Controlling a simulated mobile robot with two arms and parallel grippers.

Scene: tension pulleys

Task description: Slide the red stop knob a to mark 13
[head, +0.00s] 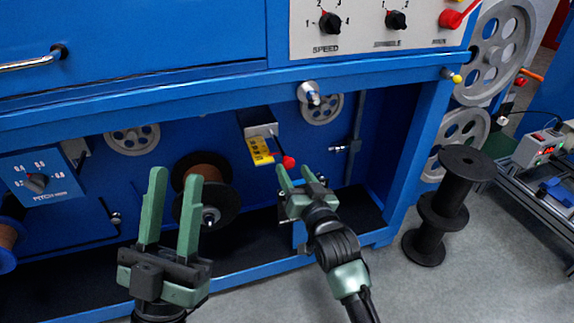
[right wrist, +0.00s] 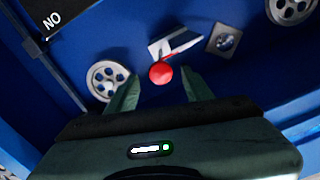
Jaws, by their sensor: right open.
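The red stop knob (head: 288,162) sits at the lower right end of a yellow marked scale (head: 260,151) under a grey bracket in the blue machine's recess. The scale's numbers are too small to read. In the right wrist view the red knob (right wrist: 161,73) shows in line with the gap between the fingers, beyond their tips. My right gripper (head: 298,172) is open just right of and below the knob; its fingers (right wrist: 162,90) show no contact with the knob. My left gripper (head: 174,205) is open and empty, pointing up, left of the scale.
A copper wire spool (head: 205,172) is behind my left gripper. Grey pulleys (head: 133,139) are on the recess wall. The machine's front beam (head: 230,90) runs above the recess. A black spool (head: 443,205) stands on the floor at right, with clear floor in front.

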